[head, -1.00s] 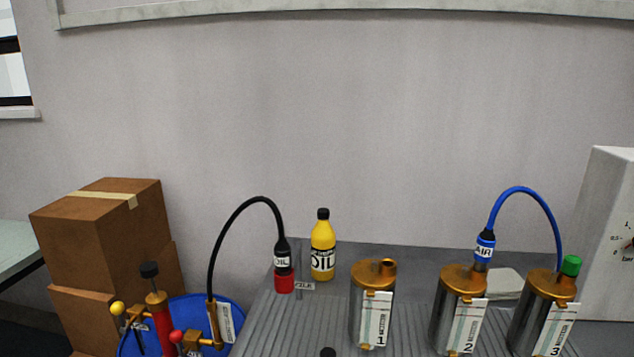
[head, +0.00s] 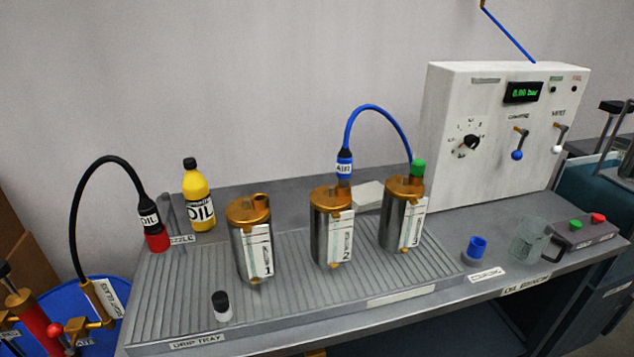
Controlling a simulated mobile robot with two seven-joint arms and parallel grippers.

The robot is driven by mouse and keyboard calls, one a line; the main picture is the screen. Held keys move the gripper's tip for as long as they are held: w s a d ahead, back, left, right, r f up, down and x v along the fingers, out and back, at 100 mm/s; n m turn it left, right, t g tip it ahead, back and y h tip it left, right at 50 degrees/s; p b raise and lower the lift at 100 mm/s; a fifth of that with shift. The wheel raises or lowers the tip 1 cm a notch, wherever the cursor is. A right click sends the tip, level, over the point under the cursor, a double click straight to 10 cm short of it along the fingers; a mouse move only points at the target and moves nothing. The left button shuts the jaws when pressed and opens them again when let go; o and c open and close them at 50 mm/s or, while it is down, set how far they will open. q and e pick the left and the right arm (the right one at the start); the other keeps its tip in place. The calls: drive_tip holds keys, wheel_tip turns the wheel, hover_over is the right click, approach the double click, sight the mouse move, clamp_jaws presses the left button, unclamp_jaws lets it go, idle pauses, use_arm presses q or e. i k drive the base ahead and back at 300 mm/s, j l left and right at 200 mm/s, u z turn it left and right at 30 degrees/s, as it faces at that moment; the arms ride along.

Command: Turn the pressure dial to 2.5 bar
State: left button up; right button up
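The pressure dial (head: 470,143) is a black knob on the front of a white control box (head: 440,190) at the back right of the bench. Small scale marks surround it, too small to read. A display (head: 523,92) on the box shows green digits that look like 0.00 bar. Neither of my grippers is in the head view.
Several levers and lamps sit right of the dial. Metal canisters 1 (head: 252,240), 2 (head: 333,228) and 3 (head: 404,215) stand on the drip tray (head: 190,310). A glass mug (head: 527,240) and button box (head: 588,232) are at the right; bench below the dial is mostly clear.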

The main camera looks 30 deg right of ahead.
sight(472, 141)
drive_tip(key=z, duration=1.9)
drive_tip(key=i+l, duration=0.25)
drive_tip(key=l, duration=0.15)
drive_tip(key=i+l, duration=0.25)
drive_tip(key=l, duration=0.15)
drive_tip(key=i+l+u, duration=0.15)
drive_tip(key=l+u, duration=0.15)
drive_tip(key=i+l+u, duration=0.1)
drive_tip(key=l+u, duration=0.25)
drive_tip(key=u, duration=1.25)
